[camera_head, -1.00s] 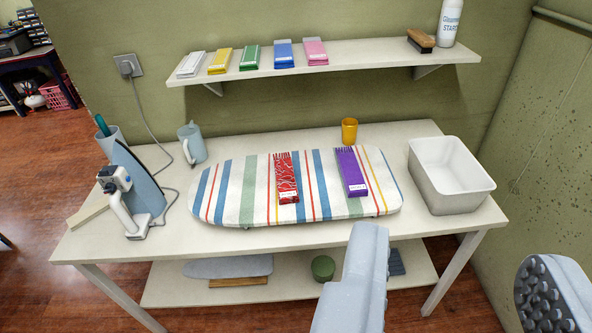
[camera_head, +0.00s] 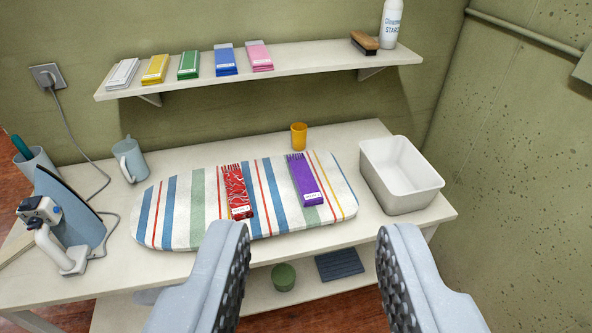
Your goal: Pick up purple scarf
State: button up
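The purple scarf (camera_head: 305,180) lies folded, with a fringed far end and a white label at its near end, on the right part of the striped ironing board (camera_head: 180,213). A red patterned scarf (camera_head: 237,190) lies to its left on the same board. My gripper (camera_head: 312,235) is open and empty. Its two grey fingers with studded inner pads stand wide apart in the foreground, in front of the table edge. The purple scarf shows beyond the gap between them, out of reach of the pads. Nothing hides it.
A white bin (camera_head: 400,175) stands right of the board, and an orange cup (camera_head: 299,136) behind it. An iron (camera_head: 68,225) and a light blue pitcher (camera_head: 130,158) are at left. A shelf (camera_head: 310,65) with several folded cloths hangs above. A wall closes the right side.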

aim_at(309, 191)
jog(key=i, duration=0.85)
jog(key=z, duration=0.1)
